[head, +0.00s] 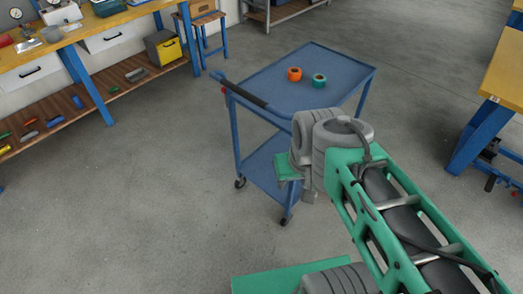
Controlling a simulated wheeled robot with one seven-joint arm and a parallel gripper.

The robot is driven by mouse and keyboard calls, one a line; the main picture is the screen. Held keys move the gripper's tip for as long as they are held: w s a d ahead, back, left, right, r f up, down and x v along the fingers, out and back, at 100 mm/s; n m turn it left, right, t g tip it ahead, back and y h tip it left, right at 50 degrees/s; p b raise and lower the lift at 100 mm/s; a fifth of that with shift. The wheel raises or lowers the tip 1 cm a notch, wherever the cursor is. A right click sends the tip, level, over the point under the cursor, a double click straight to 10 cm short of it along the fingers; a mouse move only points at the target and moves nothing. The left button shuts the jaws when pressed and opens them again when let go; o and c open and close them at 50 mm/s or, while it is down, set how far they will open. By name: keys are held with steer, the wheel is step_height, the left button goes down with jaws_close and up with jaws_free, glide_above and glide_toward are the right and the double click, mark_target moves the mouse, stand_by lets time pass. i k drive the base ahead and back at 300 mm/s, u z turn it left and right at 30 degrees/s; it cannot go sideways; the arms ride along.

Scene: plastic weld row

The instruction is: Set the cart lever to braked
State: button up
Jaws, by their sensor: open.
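The blue cart (322,66) stands in the middle of the floor, with a top tray, a lower shelf (262,160) and casters. Its push handle (252,97) has a dark grip and runs along the near left side. A small red part (225,91) shows below the handle's far left end. It may be the lever, but it is too small to tell its setting. My gripper (298,178) is at the end of my green and grey arm, in front of the cart's near right part. It is open, seems empty, and its fingers are mostly hidden by my wrist.
An orange roll (294,74) and a teal roll (319,80) lie on the cart's top. A workbench (88,28) with a lower shelf stands at the left, a small stool (203,20) beside it. Another bench (502,75) is at the right. Floor left of the cart is clear.

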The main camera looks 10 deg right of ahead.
mark_target(223, 89)
steer(key=z, duration=2.8)
steer(key=k, duration=1.95)
steer(key=u, duration=2.25)
steer(key=i, duration=1.35)
steer(key=u, duration=0.65)
steer(key=i, duration=1.6)
steer(key=z, duration=0.1)
